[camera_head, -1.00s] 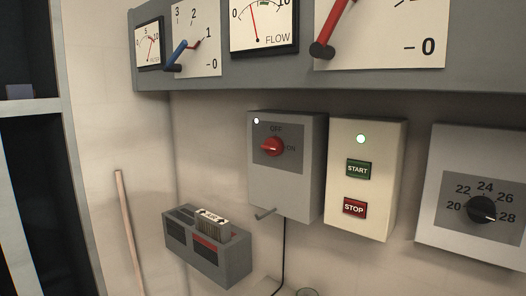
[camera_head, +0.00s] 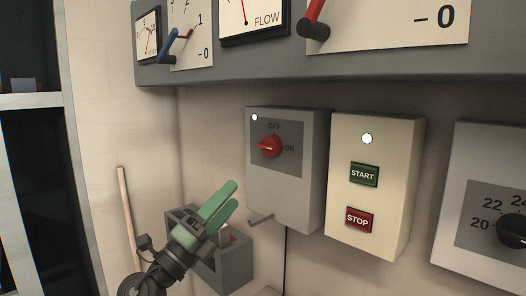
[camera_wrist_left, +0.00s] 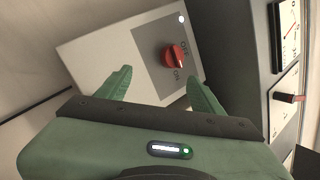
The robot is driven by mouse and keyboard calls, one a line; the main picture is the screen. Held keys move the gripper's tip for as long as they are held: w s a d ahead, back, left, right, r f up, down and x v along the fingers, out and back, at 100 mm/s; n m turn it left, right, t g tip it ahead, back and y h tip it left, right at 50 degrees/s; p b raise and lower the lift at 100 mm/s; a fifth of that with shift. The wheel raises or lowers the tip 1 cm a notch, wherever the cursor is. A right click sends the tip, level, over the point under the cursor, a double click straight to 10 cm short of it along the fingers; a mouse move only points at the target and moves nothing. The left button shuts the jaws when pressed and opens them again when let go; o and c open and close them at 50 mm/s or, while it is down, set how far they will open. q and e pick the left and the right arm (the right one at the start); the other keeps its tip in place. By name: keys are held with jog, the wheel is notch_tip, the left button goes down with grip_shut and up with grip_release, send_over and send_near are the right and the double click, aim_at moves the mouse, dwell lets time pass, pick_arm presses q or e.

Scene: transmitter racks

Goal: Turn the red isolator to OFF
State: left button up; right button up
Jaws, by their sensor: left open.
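The red isolator (camera_head: 269,147) is a round red knob on a dark plate on the front of a grey wall box (camera_head: 312,165). OFF is printed above it and ON to its right. Its grip lies roughly level, in line with ON. In the left wrist view the knob (camera_wrist_left: 173,57) shows beyond the fingertips, with the box tilted. My left gripper (camera_head: 232,196), with green fingers, is open and empty, below and left of the knob and apart from it. My right gripper is not in view.
A cream box (camera_head: 385,200) with START and STOP buttons hangs right of the isolator box. A grey box (camera_head: 238,262) stands behind my left gripper. A gauge panel (camera_head: 225,72) overhangs above.

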aim_at(264, 148)
pick_arm(q)
notch_tip(264, 148, up, 10)
jog(key=w+d+m+g+y, duration=0.25)
jog(key=m+g+y, duration=0.2)
jog(key=m, duration=0.85)
jog(key=shift+h, duration=0.35)
jog(key=x, duration=0.2)
jog(key=p+x, duration=0.2)
jog(key=x, duration=0.1)
jog(key=shift+s+d, duration=0.1)
jog(key=shift+d, duration=0.45)
jog(key=shift+w+d+f, duration=0.1)
jog(key=shift+w+d, duration=0.2)
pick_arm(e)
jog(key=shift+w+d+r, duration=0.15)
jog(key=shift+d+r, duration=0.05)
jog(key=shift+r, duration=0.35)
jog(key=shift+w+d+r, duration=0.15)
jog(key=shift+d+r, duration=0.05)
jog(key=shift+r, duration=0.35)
pick_arm(q)
jog(key=c, duration=1.3)
jog(key=shift+n, duration=0.3)
jog(key=shift+c, duration=0.2)
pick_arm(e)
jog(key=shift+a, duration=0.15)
